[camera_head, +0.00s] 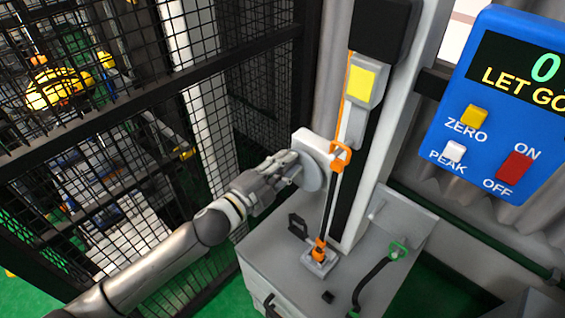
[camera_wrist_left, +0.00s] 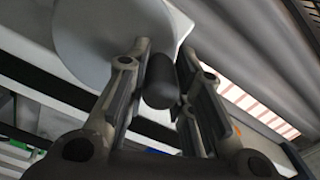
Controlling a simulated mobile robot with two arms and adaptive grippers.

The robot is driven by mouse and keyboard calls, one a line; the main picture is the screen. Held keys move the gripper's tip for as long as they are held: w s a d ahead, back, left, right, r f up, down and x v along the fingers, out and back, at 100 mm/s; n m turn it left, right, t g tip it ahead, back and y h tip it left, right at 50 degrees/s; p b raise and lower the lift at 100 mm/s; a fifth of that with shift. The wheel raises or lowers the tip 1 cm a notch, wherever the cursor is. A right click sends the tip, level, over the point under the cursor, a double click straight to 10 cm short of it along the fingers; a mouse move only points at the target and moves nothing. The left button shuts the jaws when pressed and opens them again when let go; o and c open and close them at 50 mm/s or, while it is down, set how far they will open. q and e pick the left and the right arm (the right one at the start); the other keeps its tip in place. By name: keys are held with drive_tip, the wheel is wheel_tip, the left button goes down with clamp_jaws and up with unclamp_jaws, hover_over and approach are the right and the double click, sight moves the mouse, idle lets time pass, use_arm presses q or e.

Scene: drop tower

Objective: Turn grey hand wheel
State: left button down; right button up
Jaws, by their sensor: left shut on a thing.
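The grey hand wheel (camera_head: 311,172) is a pale disc on the side of the tower, near the middle of the head view. It also shows at the top of the left wrist view (camera_wrist_left: 95,40). A dark rounded handle (camera_wrist_left: 162,80) stands out from it. My left gripper (camera_head: 291,168) reaches in from the left and is at the wheel. In the left wrist view its two fingers (camera_wrist_left: 163,85) stand on either side of the handle and are shut on it. In the head view the gripper hides the handle. My right gripper is not in view.
The tower column (camera_head: 380,120) carries a yellow-marked block (camera_head: 361,83) and an orange hook (camera_head: 340,155). Below is a grey base (camera_head: 290,275) with a black lever (camera_head: 375,270). A black mesh fence (camera_head: 100,130) stands left. A blue panel (camera_head: 500,130) reads "LET GO".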

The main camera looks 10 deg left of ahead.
use_arm(q)
drive_tip(key=shift+s+d+r+m, duration=0.25)
drive_tip(key=shift+d+m, duration=0.15)
drive_tip(key=shift+m, duration=0.4)
idle(0.4)
drive_tip(key=c, duration=1.2)
unclamp_jaws()
drive_tip(key=shift+f, duration=0.1)
drive_tip(key=shift+c, duration=0.2)
drive_tip(key=shift+s+a+f, duration=0.1)
drive_tip(key=shift+s+a, duration=0.2)
drive_tip(key=v, duration=1.1)
drive_tip(key=shift+s, duration=0.1)
